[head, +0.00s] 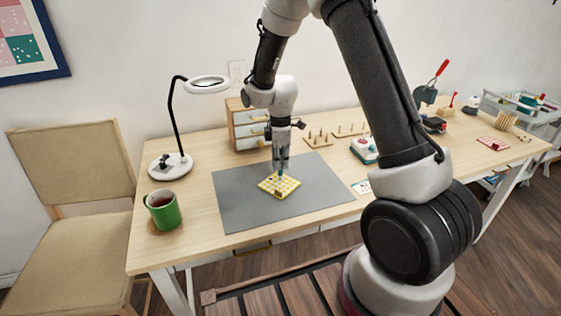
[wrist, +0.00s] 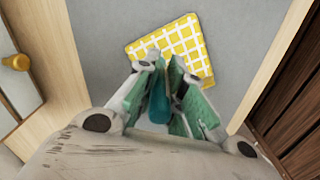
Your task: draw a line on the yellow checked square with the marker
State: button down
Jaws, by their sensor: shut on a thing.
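The yellow checked square (head: 290,187) lies on the grey mat in the middle of the table. It also shows in the wrist view (wrist: 190,36), partly covered by my fingers. My gripper (head: 280,166) points down over the far edge of the square. In the wrist view my gripper (wrist: 166,95) is shut on a teal marker (wrist: 159,104). In the head view only a small teal bit of the marker shows below the fingers. The marker's tip is hidden, so I cannot tell whether it touches the square.
The grey mat (head: 240,212) has free room around the square. A green mug (head: 163,212) stands at the front left, below a magnifier lamp (head: 171,165). A small drawer cabinet (head: 245,138) is behind my gripper.

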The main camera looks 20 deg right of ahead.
jog(key=shift+s+a, duration=0.45)
jog(key=shift+a, duration=0.25)
jog(key=shift+s+a, duration=0.4)
jog(key=shift+a, duration=0.35)
jog(key=shift+s+a, duration=0.45)
jog(key=shift+a, duration=0.25)
dwell(2.3)
jog(key=shift+r, duration=0.4)
dwell(0.6)
jog(key=shift+r, duration=2.1)
